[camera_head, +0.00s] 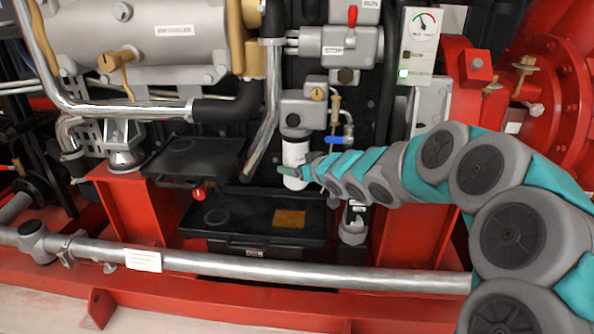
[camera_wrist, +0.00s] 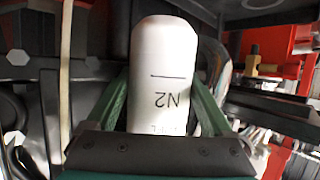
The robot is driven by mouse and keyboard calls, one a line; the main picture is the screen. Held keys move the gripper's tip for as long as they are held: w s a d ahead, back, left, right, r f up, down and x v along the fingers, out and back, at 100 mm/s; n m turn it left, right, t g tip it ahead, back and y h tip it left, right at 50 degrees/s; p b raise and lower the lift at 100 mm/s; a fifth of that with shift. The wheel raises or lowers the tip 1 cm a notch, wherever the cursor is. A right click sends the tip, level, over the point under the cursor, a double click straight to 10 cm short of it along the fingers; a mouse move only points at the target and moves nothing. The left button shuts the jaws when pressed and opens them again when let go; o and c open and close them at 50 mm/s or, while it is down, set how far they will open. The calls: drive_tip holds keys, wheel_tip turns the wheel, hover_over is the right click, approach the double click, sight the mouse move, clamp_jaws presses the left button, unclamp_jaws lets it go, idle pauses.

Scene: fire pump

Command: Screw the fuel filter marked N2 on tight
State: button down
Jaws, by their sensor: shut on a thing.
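The white fuel filter (camera_wrist: 165,62) fills the middle of the wrist view, and its N2 mark shows upside down with a dark line beside it. In the head view the filter (camera_head: 295,155) hangs upright under a grey housing (camera_head: 301,112). My gripper (camera_wrist: 160,110) has a green finger on each side of the filter and is shut on it. In the head view my gripper (camera_head: 290,172) reaches the filter's lower part from the right. The filter's top joint is too small to judge for tightness.
A black tray (camera_head: 250,237) lies below the filter. A long silver pipe (camera_head: 240,268) crosses in front. A blue-handled valve (camera_head: 338,140) sits just right of the filter, above my arm. A second, lower canister (camera_head: 353,232) stands below my arm. Red frame parts (camera_head: 130,205) stand at the left.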

drive_tip(key=shift+d+f+m+t+h+b, duration=0.15)
drive_tip(key=shift+m+h+b, duration=0.25)
drive_tip(key=shift+b, duration=1.35)
drive_tip(key=shift+m+t+h+b, duration=0.15)
drive_tip(key=shift+m+h+b, duration=0.2)
drive_tip(key=shift+b, duration=1.35)
unclamp_jaws()
